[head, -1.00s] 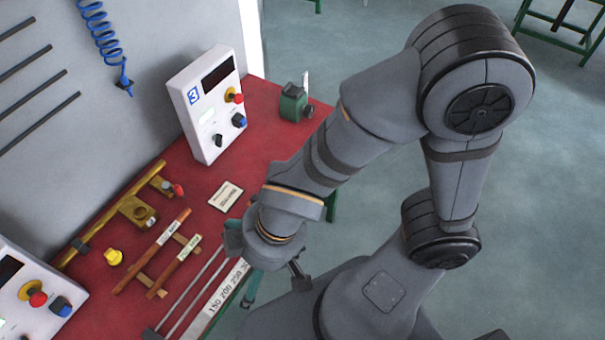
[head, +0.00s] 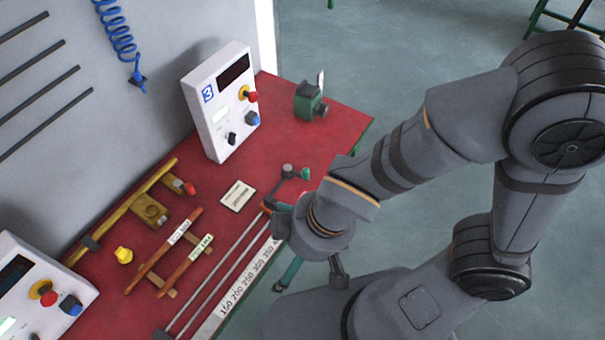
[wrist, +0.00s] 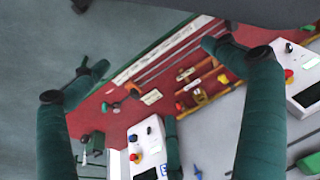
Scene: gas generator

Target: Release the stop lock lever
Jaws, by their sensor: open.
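No label in the frames marks the stop lock lever, so I cannot tell which part it is. A small grey-and-green lever-like part (head: 289,171) stands at the far end of the rods, close to my wrist; a similar part shows in the wrist view (wrist: 131,90). Two labelled reddish-brown bars (head: 166,246) lie left of the rods, beside a brass-yellow mechanism (head: 148,209) with a red-tipped knob. My gripper (wrist: 155,60) is open and empty above the front edge of the red table. In the head view my wrist partly hides it.
Two white control panels, one numbered 3 (head: 222,104) and one at lower left (head: 36,290), stand on the red table (head: 338,120). A green device (head: 309,102) sits at the far corner. A numbered scale (head: 238,290) runs along the front edge. Floor to the right is open.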

